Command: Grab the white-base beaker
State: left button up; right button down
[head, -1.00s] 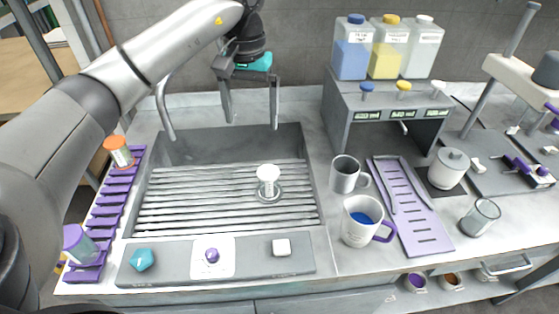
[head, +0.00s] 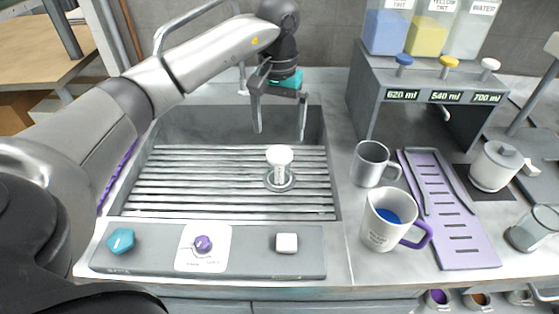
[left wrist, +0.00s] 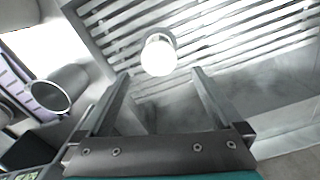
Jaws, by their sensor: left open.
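No beaker with a clearly white base can be picked out. A white mug (head: 388,232) with blue inside and a purple handle stands on the counter right of the sink. A grey mug (head: 369,164) stands just behind it and also shows in the left wrist view (left wrist: 62,92). A clear glass beaker (head: 535,229) is at the right edge. My left gripper (head: 280,133) is open and empty over the back of the sink, apart from all of these. It also shows in the left wrist view (left wrist: 161,78). My right gripper is not in view.
A white-topped fitting (head: 279,158) stands in the slatted sink (head: 200,185), below the gripper. A purple slotted tray (head: 470,252), a white lidded pot (head: 496,166) and a grey dispenser (head: 420,78) are to the right. A control panel (head: 140,260) runs along the sink's front.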

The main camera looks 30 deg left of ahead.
aim_at(280, 154)
pick_arm(q)
notch_tip(280, 154, down, 6)
jog(key=shift+r, duration=0.2)
jog(key=shift+d+f+b, duration=0.1)
jog(key=shift+f+b, duration=0.4)
jog(key=shift+f, duration=2.25)
jog(key=shift+w, duration=0.1)
